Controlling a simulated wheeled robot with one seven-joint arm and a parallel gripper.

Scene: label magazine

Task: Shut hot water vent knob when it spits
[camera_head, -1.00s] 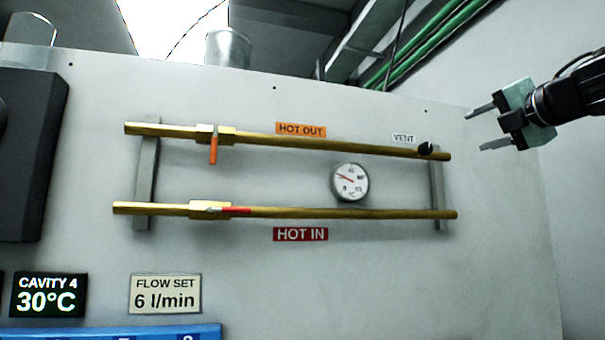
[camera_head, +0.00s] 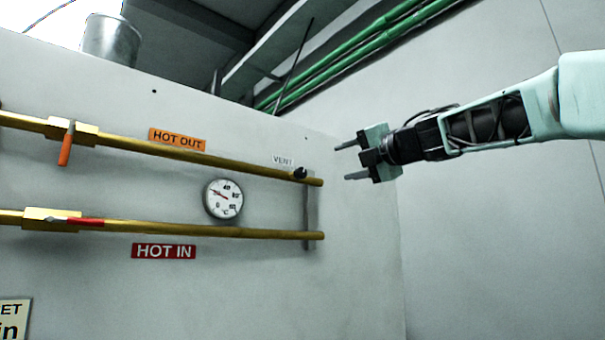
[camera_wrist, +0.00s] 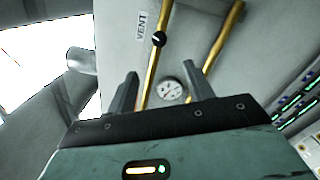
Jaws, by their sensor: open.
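The black vent knob (camera_head: 300,173) sits near the right end of the upper brass pipe (camera_head: 232,162), beside the white VENT label (camera_head: 283,160). No water or spray shows at it. In the wrist view the knob (camera_wrist: 158,39) is ahead of the fingers, a little above the gap between them. My gripper (camera_head: 350,160) is open and empty. It is to the right of the knob in the head view, with its fingers pointing left towards it and clear space between.
The lower brass pipe (camera_head: 250,231) carries a red-handled valve (camera_head: 85,221). An orange-handled valve (camera_head: 67,146) is on the upper pipe. A round gauge (camera_head: 223,199) sits between the pipes. Green pipes (camera_head: 345,55) run overhead. The wall right of the pipes is bare.

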